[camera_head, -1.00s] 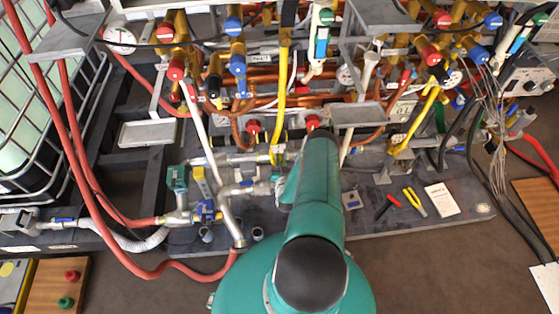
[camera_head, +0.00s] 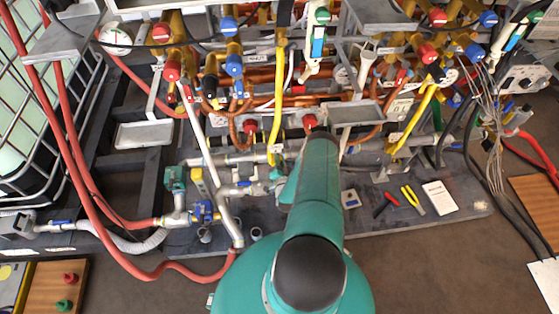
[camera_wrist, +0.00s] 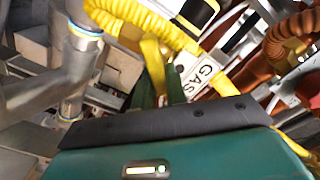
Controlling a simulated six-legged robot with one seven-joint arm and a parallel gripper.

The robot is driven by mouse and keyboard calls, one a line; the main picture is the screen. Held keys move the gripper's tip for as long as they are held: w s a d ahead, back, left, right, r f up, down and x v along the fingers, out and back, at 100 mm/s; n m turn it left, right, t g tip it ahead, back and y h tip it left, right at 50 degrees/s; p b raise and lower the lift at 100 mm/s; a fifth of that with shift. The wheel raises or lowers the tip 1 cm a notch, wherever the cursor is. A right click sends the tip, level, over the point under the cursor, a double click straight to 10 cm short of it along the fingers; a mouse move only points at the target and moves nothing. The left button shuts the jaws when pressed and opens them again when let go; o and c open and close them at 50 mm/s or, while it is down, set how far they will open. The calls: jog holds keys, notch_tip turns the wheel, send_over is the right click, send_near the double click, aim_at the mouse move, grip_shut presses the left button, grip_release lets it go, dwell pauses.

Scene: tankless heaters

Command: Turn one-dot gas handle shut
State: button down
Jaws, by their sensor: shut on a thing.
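The yellow gas handle (camera_wrist: 152,58) shows in the wrist view as a flat yellow strip, beside a white tag lettered GAS (camera_wrist: 200,76). My gripper (camera_wrist: 158,85) has its dark green fingers shut on this handle, one on either side. A yellow corrugated gas hose (camera_wrist: 145,22) runs just above it. I cannot make out any dot mark on the handle or tag. In the head view my own teal arm hides the gripper and the handle.
In the head view a yellow gas pipe (camera_head: 279,95) stands left of my arm, another (camera_head: 418,115) to the right. Copper pipes and red and blue valves crowd the rack. Pliers (camera_head: 413,200) and a white card (camera_head: 440,197) lie on the grey base.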

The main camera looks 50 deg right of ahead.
jog(key=c, duration=1.4)
grip_release()
jog(key=shift+c, duration=0.2)
jog(key=shift+w+r, duration=0.1)
jog(key=shift+r, duration=0.1)
